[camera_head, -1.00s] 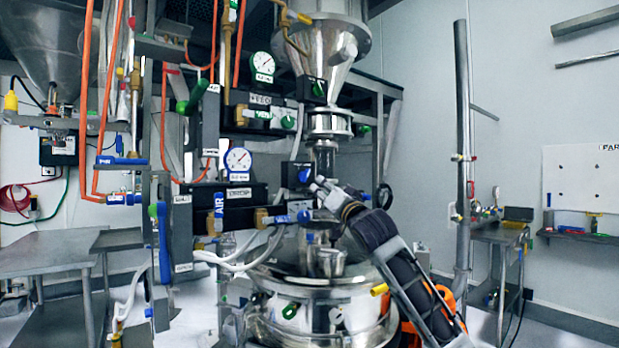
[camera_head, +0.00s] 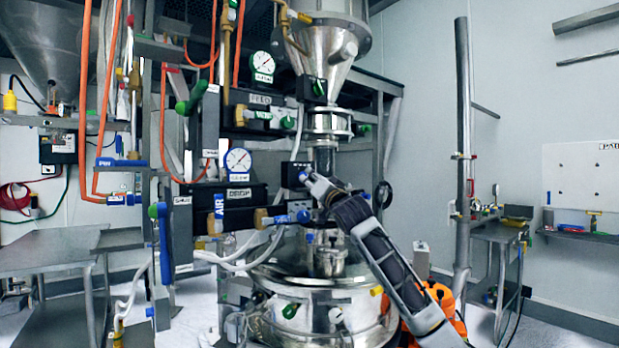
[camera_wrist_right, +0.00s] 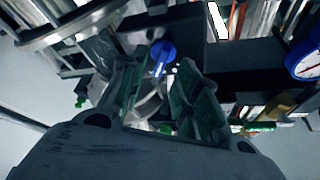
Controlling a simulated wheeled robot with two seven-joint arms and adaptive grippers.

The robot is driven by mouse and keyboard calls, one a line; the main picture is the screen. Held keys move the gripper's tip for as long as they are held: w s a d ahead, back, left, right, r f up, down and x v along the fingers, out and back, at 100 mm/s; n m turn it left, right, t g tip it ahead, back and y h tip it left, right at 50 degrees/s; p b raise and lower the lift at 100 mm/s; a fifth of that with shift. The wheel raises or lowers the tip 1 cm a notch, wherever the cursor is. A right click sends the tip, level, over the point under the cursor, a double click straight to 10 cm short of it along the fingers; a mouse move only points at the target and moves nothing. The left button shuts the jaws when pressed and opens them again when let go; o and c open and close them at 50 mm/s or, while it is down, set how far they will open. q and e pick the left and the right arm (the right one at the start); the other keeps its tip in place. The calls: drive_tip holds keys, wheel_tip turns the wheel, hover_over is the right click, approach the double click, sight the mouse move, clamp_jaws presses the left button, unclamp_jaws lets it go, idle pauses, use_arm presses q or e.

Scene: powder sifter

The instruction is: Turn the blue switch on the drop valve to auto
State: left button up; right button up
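The blue switch shows in the right wrist view (camera_wrist_right: 162,52) as a round blue knob on a dark box, just beyond and between the fingertips. In the head view, its dark box (camera_head: 292,172) sits right of the black unit labelled DROP (camera_head: 240,203); the knob is hard to separate from the gripper there. My right gripper (camera_head: 308,182) comes in from the lower right, close to the box. Its fingers are apart in the wrist view (camera_wrist_right: 158,75), with no visible hold on the knob. The setting marks are too small to read. My left gripper is not in view.
A round gauge (camera_head: 237,161) stands above the DROP unit. A clear tube (camera_head: 323,158) and steel hopper (camera_head: 326,65) are just behind and above the gripper. A steel vessel (camera_head: 310,300) is below.

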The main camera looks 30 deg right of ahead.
drive_tip(key=shift+x, duration=1.4)
drive_tip(key=c, duration=0.6)
drive_tip(key=shift+s+r, duration=0.1)
drive_tip(key=shift+s, duration=0.1)
clamp_jaws()
drive_tip(key=shift+d, duration=0.1)
